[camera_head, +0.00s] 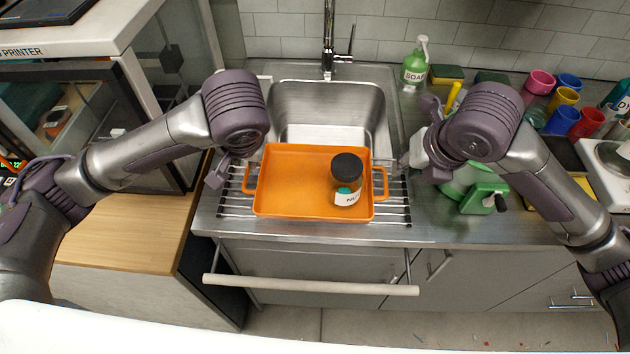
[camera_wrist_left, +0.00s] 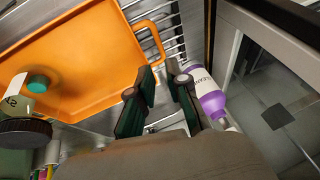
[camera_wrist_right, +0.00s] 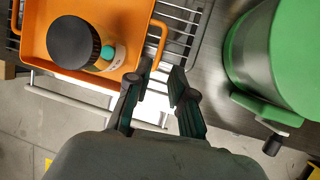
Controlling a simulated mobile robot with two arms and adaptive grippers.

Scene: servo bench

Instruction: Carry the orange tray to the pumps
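The orange tray (camera_head: 288,185) lies flat on a wire rack (camera_head: 235,205) in front of the sink. It carries a dark-lidded jar (camera_head: 347,180) on its right half, with a small teal item partly visible beside the jar. The tray has a loop handle at each end. My left gripper (camera_head: 220,170) is open and empty by the left handle, which shows ahead of its fingertips (camera_wrist_left: 160,84). My right gripper (camera_wrist_right: 162,74) is open and empty near the right handle (camera_wrist_right: 155,42); neither gripper touches the tray visibly. I cannot identify pumps, apart from the green soap bottle's pump top (camera_head: 422,42).
The sink (camera_head: 330,105) and faucet (camera_head: 329,45) are behind the tray. A green device (camera_head: 475,190) stands right of it, with colourful cups (camera_head: 563,98) farther back. A purple cleaner bottle (camera_wrist_left: 205,92) is close to my left gripper. A wooden top (camera_head: 140,235) is left.

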